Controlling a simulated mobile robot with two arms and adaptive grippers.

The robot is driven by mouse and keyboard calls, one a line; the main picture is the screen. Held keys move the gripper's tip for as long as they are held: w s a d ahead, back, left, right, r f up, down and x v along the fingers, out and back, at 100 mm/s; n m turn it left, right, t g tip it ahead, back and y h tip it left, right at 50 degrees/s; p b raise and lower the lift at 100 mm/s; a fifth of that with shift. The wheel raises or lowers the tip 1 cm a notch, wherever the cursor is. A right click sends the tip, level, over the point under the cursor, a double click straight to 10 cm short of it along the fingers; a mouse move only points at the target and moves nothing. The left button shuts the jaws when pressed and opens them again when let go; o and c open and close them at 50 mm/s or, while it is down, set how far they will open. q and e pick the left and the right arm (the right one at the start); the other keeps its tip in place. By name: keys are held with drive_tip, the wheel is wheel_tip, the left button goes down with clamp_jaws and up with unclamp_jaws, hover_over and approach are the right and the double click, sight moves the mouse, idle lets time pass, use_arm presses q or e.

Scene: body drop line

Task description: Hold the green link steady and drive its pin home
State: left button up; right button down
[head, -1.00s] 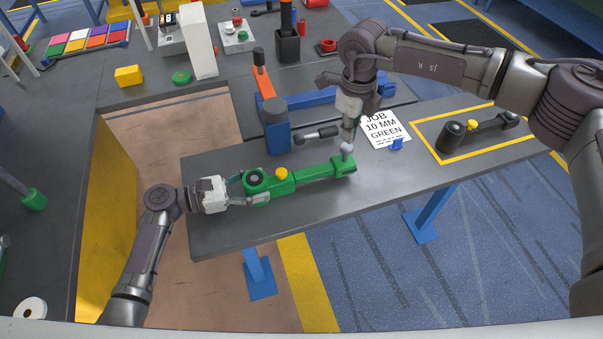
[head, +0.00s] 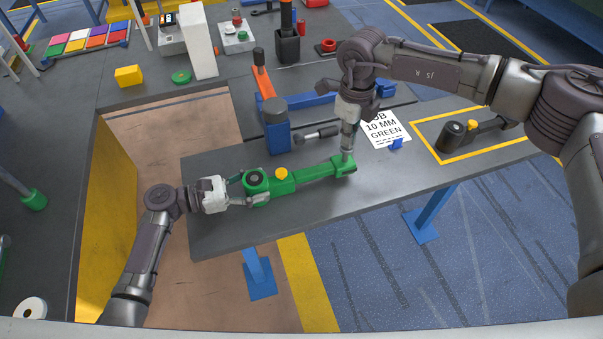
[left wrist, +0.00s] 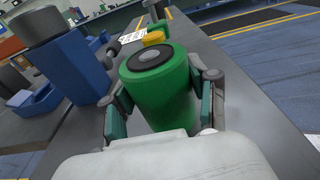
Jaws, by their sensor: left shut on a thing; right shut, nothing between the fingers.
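The green link (head: 312,174) lies along the grey bench board, with a yellow knob (head: 281,174) on top. My left gripper (head: 243,187) is shut on its round left end, which also shows between the fingers in the left wrist view (left wrist: 158,90). My right gripper (head: 347,155) is shut and empty. It points down with its fingertips at the small right end of the link, seemingly touching it. The pin there is hidden by the fingers.
A job card (head: 384,130) reads 10 MM GREEN. The board's front strip is clear.

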sight(347, 150)
use_arm(q)
drive_tip(key=shift+s+f, duration=0.25)
drive_tip(key=shift+f, duration=0.15)
use_arm(e)
drive_tip(key=shift+f, duration=2.3)
drive_tip(key=shift+r, duration=4.6)
use_arm(q)
drive_tip(key=o, duration=1.3)
drive_tip(key=shift+w, duration=0.1)
drive_tip(key=shift+o, duration=1.3)
drive_tip(key=shift+w+r, duration=0.1)
drive_tip(key=shift+r, duration=0.05)
use_arm(e)
drive_tip(key=shift+w, duration=0.1)
